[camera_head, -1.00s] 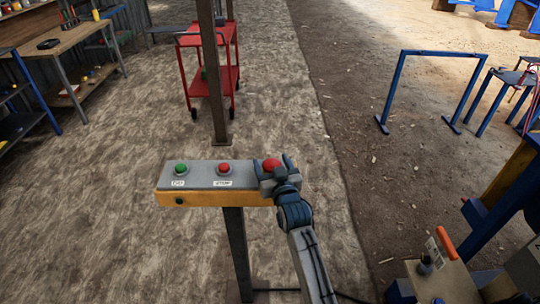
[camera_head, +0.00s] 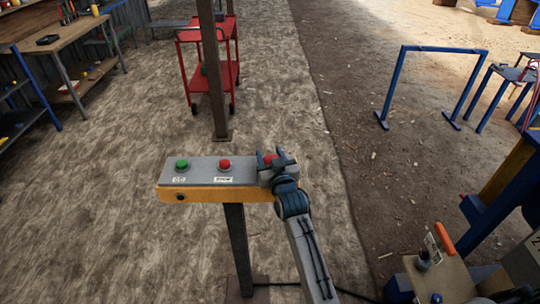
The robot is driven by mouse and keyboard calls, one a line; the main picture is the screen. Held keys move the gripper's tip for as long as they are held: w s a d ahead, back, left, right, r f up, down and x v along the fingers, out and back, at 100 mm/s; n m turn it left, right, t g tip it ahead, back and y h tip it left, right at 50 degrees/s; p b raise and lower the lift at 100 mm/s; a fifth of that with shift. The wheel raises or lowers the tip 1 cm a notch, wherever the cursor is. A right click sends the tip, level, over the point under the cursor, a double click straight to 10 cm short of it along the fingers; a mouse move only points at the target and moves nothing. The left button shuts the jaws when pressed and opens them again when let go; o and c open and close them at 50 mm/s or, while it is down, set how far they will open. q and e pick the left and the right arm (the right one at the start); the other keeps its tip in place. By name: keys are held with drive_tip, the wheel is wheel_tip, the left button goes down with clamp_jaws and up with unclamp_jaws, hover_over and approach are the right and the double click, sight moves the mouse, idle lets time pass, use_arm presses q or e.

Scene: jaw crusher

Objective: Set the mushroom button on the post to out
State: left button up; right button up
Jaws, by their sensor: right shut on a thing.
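The control box (camera_head: 206,178) on the post (camera_head: 238,245) has a grey top and a yellow front. A green button (camera_head: 181,165) sits at its left and a small red button (camera_head: 224,165) near its middle, each above a white label. The red mushroom button (camera_head: 269,158) is at its right end, partly hidden by my right gripper (camera_head: 271,159). My right gripper has its fingers on either side of the mushroom button and is shut on it. My left gripper is not in view.
A rusty upright column (camera_head: 213,80) and a red cart (camera_head: 207,65) stand behind the box. A workbench (camera_head: 60,45) is at the far left. A blue frame (camera_head: 440,50) and a machine with an orange-handled lever (camera_head: 444,238) are at the right. The ground left of the post is clear.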

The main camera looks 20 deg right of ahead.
drive_tip(key=shift+r+p, duration=0.3)
drive_tip(key=shift+r, duration=0.35)
drive_tip(key=o, duration=1.4)
